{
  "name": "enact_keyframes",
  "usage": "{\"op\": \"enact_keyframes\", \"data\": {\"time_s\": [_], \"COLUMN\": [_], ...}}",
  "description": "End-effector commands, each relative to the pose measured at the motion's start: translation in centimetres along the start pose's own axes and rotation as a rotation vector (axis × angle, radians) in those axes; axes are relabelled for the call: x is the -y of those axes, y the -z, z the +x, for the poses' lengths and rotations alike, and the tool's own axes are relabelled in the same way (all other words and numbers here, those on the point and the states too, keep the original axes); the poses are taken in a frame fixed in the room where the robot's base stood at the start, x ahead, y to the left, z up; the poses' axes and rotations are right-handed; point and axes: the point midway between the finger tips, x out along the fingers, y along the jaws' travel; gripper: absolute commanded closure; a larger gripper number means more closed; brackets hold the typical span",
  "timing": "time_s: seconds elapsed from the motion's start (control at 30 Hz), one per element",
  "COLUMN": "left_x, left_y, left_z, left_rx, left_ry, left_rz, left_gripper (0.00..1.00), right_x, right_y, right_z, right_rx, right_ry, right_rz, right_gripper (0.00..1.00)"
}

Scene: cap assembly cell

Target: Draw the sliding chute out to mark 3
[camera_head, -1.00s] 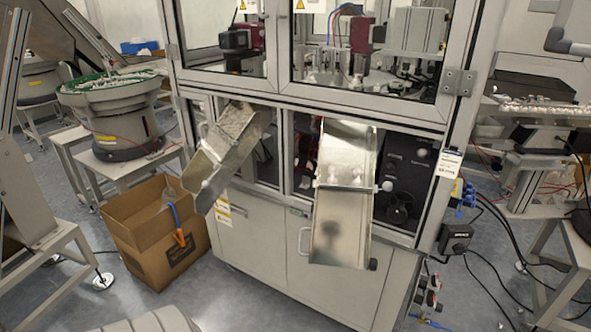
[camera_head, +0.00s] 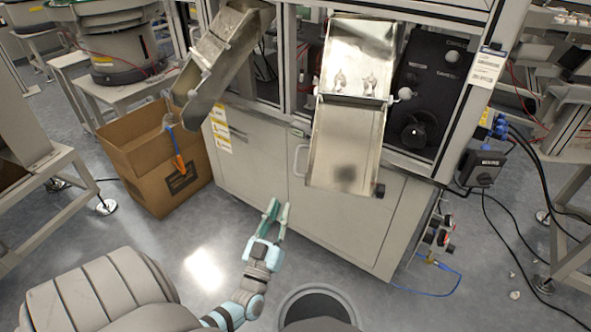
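Two metal chutes come out of the machine front. The right chute (camera_head: 345,135) slopes down towards me, with a hinged-looking lower section, a white knob (camera_head: 404,93) at its side and a dark knob (camera_head: 379,190) at its lower right corner. The left chute (camera_head: 207,68) slopes down to the left above a cardboard box. I cannot make out any numbered marks on either chute. My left gripper (camera_head: 278,206) is low, in front of the cabinet doors, below and left of the right chute. Its two fingers are apart with nothing between them. My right gripper is not in view.
The cardboard box (camera_head: 150,160) stands on the floor left of the cabinet (camera_head: 255,160), with an orange-handled item on its rim. A switch box (camera_head: 483,168) and cables hang at the machine's right side. The floor in front is clear.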

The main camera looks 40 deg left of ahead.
Motion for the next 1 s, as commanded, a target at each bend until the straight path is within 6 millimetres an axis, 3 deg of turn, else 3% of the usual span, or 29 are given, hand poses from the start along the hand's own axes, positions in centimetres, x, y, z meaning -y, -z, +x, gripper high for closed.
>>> {"op": "enact_keyframes", "data": {"time_s": [0.17,0.6,0.8,1.0], "left_x": [0.0,0.0,0.0,0.0], "left_y": [0.8,0.7,0.7,0.8], "left_z": [2.8,12.3,14.2,14.5], "left_rx": [-0.021,-0.015,-0.012,-0.012], "left_ry": [0.005,0.004,0.004,0.004], "left_rz": [-0.004,-0.004,-0.003,-0.003], "left_gripper": [0.83,0.83,0.83,0.83], "right_x": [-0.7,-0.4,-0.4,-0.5], "right_y": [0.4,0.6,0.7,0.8], "right_z": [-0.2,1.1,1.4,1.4], "right_rx": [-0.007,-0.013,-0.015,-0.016], "right_ry": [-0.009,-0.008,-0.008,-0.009], "right_rz": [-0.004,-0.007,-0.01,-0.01], "right_gripper": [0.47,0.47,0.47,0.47]}}
